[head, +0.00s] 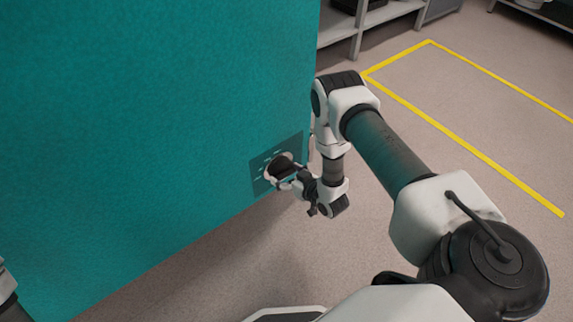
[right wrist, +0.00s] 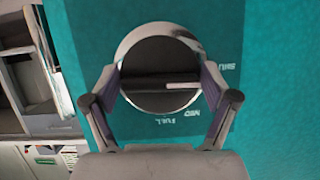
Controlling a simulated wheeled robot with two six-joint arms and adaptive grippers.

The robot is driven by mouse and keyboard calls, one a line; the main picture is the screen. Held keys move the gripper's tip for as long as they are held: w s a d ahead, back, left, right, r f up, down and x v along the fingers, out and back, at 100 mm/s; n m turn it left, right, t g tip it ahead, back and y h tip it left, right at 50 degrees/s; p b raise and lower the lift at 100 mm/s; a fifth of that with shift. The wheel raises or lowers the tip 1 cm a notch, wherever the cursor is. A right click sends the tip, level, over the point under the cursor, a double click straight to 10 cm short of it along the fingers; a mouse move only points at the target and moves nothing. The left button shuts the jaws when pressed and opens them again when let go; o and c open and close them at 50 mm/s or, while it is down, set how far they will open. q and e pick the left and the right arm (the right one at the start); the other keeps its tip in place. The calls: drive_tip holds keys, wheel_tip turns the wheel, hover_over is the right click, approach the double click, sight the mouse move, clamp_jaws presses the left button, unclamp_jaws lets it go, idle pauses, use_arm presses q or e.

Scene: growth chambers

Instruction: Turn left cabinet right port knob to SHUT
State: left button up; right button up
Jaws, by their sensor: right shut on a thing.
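The port knob (right wrist: 160,75) is a round dark knob with a silver rim and a pale pointer line across its face. It sits on a dark teal label plate (right wrist: 205,112) on the cabinet wall (head: 160,110). The plate has lettering; FULL, MED and what looks like SHUT show upside down in the right wrist view. The pale line points right in that view. My right gripper (right wrist: 160,88) is shut on the knob, one finger on each side. In the head view the gripper (head: 287,175) partly hides the knob (head: 280,163). My left gripper is out of view.
Grey shelving (head: 370,18) stands behind the cabinet at the top. Yellow tape (head: 460,142) marks the floor at right. The floor (head: 300,240) beside the cabinet is clear. Shelves also show at the left of the right wrist view (right wrist: 30,80).

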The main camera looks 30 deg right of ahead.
drive_tip(key=shift+n, duration=0.3)
idle(0.4)
drive_tip(key=o, duration=1)
drive_tip(key=shift+c, duration=0.2)
drive_tip(key=a+v, duration=0.1)
drive_tip(key=v, duration=1.1)
drive_tip(key=shift+d, duration=0.35)
